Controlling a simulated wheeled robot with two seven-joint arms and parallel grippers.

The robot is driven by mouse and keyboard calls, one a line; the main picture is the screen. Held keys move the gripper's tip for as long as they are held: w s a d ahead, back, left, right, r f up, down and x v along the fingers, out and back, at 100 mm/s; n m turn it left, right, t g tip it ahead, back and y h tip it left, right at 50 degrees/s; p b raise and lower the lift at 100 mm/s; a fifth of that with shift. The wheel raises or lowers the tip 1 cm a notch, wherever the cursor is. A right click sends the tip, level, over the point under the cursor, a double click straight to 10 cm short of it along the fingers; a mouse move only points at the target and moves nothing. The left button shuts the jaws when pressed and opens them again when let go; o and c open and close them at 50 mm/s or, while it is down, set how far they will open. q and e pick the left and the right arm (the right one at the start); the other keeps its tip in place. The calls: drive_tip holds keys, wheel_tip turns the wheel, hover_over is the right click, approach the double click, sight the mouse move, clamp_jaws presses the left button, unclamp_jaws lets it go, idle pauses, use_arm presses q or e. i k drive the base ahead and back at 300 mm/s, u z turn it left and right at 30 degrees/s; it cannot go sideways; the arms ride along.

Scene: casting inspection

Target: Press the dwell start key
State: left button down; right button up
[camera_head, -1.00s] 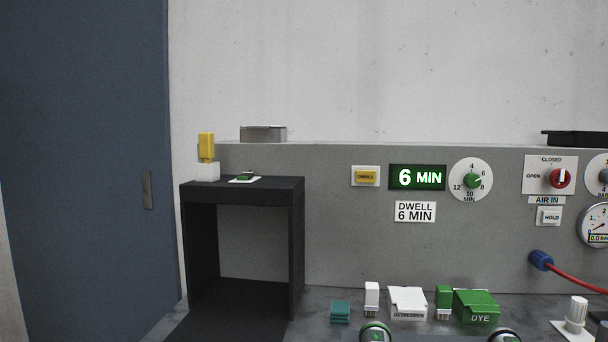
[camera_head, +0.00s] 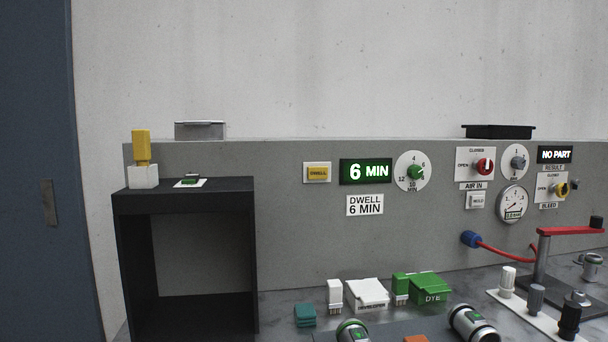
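The dwell start key is a yellow key marked DWELL (camera_head: 318,173) on a white plate, set in the grey upright panel (camera_head: 300,240) left of centre. A green lit display (camera_head: 366,171) to its right reads 6 MIN. A dial with a green knob (camera_head: 414,172) is further right. A white label (camera_head: 365,205) below reads DWELL 6 MIN. Nothing covers the key. Neither of my grippers shows in the head view.
A black stand (camera_head: 184,199) at left bears a yellow block on a white base (camera_head: 142,160). White developer (camera_head: 367,294) and green dye (camera_head: 430,289) boxes, a teal block (camera_head: 305,315) and cylindrical parts (camera_head: 474,325) sit on the bench. A red-handled lever (camera_head: 570,231) stands at right.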

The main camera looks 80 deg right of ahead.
sight(313, 172)
drive_tip(key=z, duration=3.4)
